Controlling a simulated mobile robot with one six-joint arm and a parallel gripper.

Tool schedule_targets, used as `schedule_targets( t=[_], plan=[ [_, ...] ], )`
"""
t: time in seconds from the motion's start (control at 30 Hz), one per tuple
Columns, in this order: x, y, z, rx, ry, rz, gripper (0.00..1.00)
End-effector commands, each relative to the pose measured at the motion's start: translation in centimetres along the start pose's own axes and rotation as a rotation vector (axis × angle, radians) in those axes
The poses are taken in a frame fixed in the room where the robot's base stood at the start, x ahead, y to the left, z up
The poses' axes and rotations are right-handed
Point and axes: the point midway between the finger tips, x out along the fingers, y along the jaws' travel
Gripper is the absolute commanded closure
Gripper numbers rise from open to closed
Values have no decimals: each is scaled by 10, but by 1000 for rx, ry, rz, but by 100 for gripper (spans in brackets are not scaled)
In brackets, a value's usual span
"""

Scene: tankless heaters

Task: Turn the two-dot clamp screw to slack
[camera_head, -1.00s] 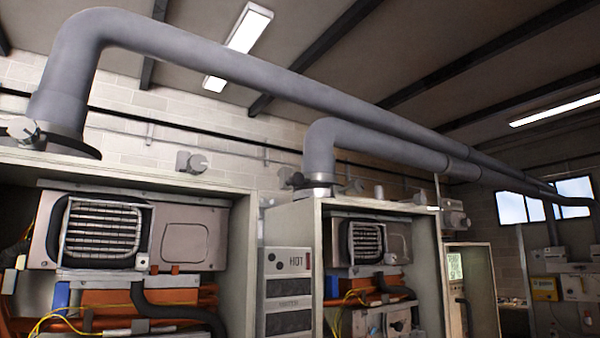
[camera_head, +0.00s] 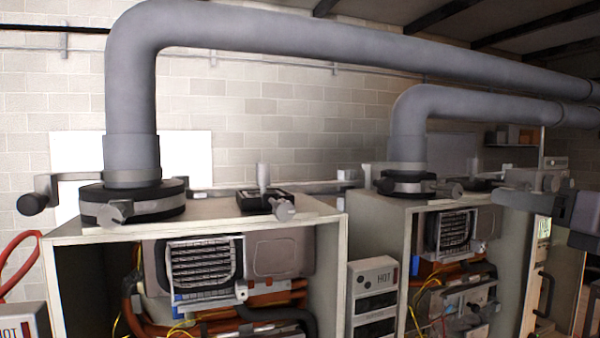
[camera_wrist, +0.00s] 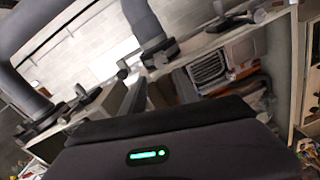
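On the left heater, a round grey clamp screw (camera_head: 115,212) sticks out from the dark collar (camera_head: 160,203) at the foot of the flue pipe. No dots can be made out on either, so I cannot tell which is the two-dot screw. My gripper (camera_head: 515,200) seems to reach in from the right edge, apart from both screws.
Thick grey flue pipes (camera_head: 300,35) run overhead to the right. A black-ended crank handle (camera_head: 35,203) is left of the left collar. A small valve block with a knob (camera_head: 283,209) stands on the left cabinet top (camera_head: 215,213).

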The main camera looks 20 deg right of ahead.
Motion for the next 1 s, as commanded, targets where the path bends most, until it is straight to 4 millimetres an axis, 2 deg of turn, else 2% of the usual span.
schedule_targets(
  t=[0.03,0.2,0.4,0.6,0.93,1.0],
  plan=[
    [16,2,2,0,3,6,63],
    [68,2,2,-1,3,5,63],
    [111,2,0,-2,4,1,63],
    [132,1,0,-3,3,-1,63],
    [136,0,-1,-4,3,-1,63],
    [136,0,-1,-4,3,-1,77]
  ],
)
